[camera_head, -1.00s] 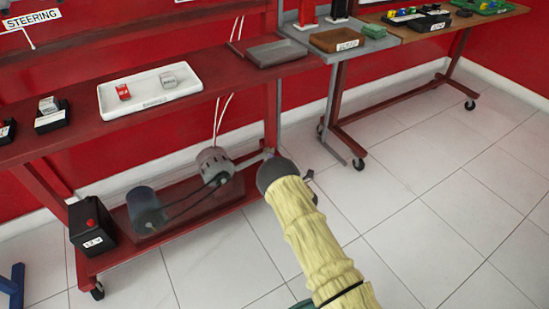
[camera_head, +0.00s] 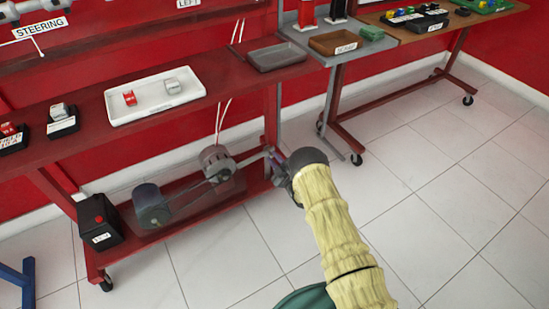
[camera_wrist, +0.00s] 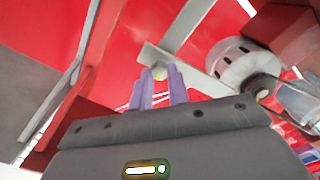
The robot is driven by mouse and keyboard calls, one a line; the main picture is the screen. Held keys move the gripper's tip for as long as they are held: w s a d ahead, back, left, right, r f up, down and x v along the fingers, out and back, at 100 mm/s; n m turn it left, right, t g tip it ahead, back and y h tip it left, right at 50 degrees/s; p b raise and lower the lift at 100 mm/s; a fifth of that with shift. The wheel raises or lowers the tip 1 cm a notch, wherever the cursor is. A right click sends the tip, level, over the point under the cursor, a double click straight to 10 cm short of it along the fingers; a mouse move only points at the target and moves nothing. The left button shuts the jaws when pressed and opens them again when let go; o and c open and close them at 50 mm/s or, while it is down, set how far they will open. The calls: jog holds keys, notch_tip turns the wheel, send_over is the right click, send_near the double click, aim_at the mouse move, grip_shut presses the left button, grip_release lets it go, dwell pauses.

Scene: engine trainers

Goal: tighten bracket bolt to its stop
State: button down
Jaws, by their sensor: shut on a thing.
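My gripper (camera_wrist: 160,84) has two purple fingers. In the wrist view they are closed around the small pale bolt head (camera_wrist: 160,73), which stands against the light grey bracket (camera_wrist: 178,42). The fingers hide part of the bolt, so I cannot see how deep it sits. The silver motor-like unit (camera_wrist: 240,66) is just right of the bracket, and it also shows in the head view (camera_head: 216,163). In the head view my gripper (camera_head: 273,160) is at the right end post of the red bench, partly hidden by my wrist.
A dark cylinder (camera_head: 152,204), belted to the silver unit, and a black box (camera_head: 98,220) are on the lower red shelf (camera_head: 190,222). Above stands the red bench top (camera_head: 85,116) with a white tray (camera_head: 155,113). The tiled floor to the right is clear.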

jog(key=shift+w+r+m+p, duration=0.1)
jog(key=shift+m+p, duration=0.25)
jog(key=shift+m, duration=1.35)
jog(key=c, duration=1.3)
grip_release()
jog(key=shift+c, duration=0.2)
jog(key=p+v, duration=0.6)
jog(key=v, duration=1.1)
jog(key=shift+d, duration=0.2)
